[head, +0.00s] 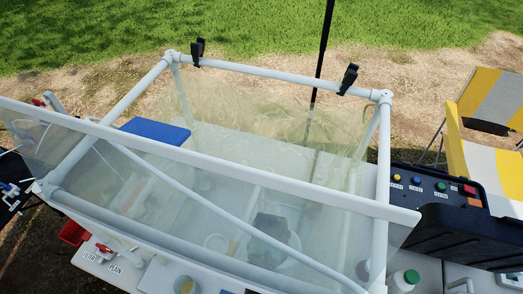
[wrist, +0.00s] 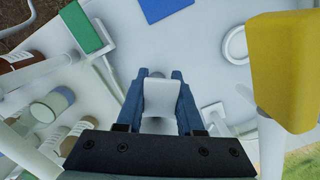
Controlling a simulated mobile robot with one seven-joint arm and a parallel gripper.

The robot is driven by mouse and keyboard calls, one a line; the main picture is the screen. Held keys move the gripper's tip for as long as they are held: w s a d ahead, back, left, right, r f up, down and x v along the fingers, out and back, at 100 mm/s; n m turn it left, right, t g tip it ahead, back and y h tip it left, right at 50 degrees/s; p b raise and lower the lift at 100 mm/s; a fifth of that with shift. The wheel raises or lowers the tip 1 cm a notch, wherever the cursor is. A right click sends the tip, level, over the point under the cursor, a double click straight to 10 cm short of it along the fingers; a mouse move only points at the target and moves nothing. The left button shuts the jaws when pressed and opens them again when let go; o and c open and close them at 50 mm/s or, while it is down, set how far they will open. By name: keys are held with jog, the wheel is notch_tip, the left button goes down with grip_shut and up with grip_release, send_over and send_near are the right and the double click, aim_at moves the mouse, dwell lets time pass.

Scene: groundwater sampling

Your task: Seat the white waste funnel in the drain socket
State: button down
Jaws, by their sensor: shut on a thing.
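In the wrist view my gripper (wrist: 155,82) has its two blue fingers closed on a white piece (wrist: 158,98), which looks like the waste funnel. Its lower part is hidden from this angle, so I cannot tell whether it touches anything. A white round ring (wrist: 235,45) lies on the pale worktop ahead and to the right of the fingers, apart from the held piece; it may be the drain socket, but I cannot be sure. In the head view the clear sheeting blurs the inside of the frame, and I cannot make out the gripper or funnel clearly.
A white pipe frame (head: 270,76) with clear sheets surrounds the worktop. Bottles crowd the left. A black button case (head: 440,195) stands right of the frame.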

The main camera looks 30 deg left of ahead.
jog(key=shift+s+r, duration=0.1)
jog(key=shift+s, duration=0.1)
jog(key=shift+p, duration=0.3)
jog(key=shift+w+f+b, duration=0.1)
jog(key=shift+f+b, duration=2.2)
jog(key=shift+f, duration=0.65)
jog(key=shift+f+b, duration=1.1)
jog(key=shift+f, duration=1)
jog(key=shift+c, duration=2.3)
grip_release()
jog(key=shift+r, duration=0.1)
jog(key=r, duration=0.8)
jog(key=w+r, duration=0.1)
jog(key=r, duration=0.4)
jog(key=shift+d, duration=0.15)
jog(key=shift+f, duration=0.1)
